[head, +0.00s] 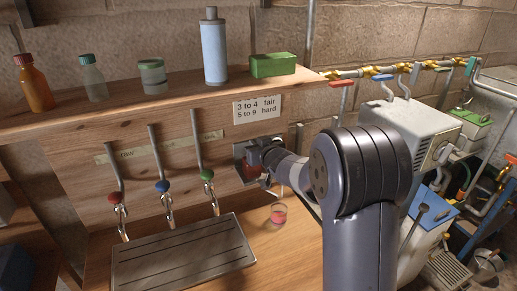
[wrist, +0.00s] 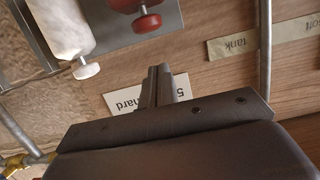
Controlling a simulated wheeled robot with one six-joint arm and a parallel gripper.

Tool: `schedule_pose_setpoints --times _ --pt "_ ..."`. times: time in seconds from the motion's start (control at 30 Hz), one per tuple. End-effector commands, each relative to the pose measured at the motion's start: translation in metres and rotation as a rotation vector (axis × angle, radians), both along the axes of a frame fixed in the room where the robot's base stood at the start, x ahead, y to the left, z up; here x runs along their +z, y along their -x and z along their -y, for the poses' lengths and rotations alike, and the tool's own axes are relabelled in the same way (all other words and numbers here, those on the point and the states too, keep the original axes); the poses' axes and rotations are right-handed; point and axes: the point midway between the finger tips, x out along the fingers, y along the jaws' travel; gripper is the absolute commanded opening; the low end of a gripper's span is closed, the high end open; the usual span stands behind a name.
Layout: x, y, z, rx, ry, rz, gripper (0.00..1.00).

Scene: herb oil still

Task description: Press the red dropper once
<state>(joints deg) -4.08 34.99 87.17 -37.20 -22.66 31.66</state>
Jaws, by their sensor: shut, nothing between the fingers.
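The red dropper (wrist: 147,23) shows at the top of the wrist view, on a grey plate on the wooden panel; its upper part is cut off by the frame edge. In the head view a red part of it (head: 252,172) shows beside my gripper, partly hidden. My gripper (wrist: 161,72) is shut and empty. Its fingertips appear below the red dropper in the wrist view, in front of the hardness card (wrist: 128,97), with a visible gap between. In the head view my gripper (head: 262,155) is close to the plate.
A white dropper (wrist: 85,68) sits beside the red one. A glass with pink liquid (head: 278,214) stands below on the counter. Several taps and a slatted drip tray (head: 180,255) are to the left. Bottles and a green box (head: 273,65) stand on the shelf above.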

Motion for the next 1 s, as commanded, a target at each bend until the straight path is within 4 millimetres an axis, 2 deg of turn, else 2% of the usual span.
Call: schedule_pose_setpoints --times 0.03,0.3,0.5,0.7,1.0 --pt "-0.003 0.010 0.005 -0.004 0.001 -0.002 0.00" --pt "0.012 0.054 0.020 -0.003 -0.001 0.004 0.00" --pt "0.018 0.075 0.026 -0.003 -0.001 0.004 0.00" --pt "0.020 0.083 0.028 -0.001 -0.002 0.004 0.00" --pt "0.020 0.083 0.028 -0.001 -0.002 0.004 0.00"
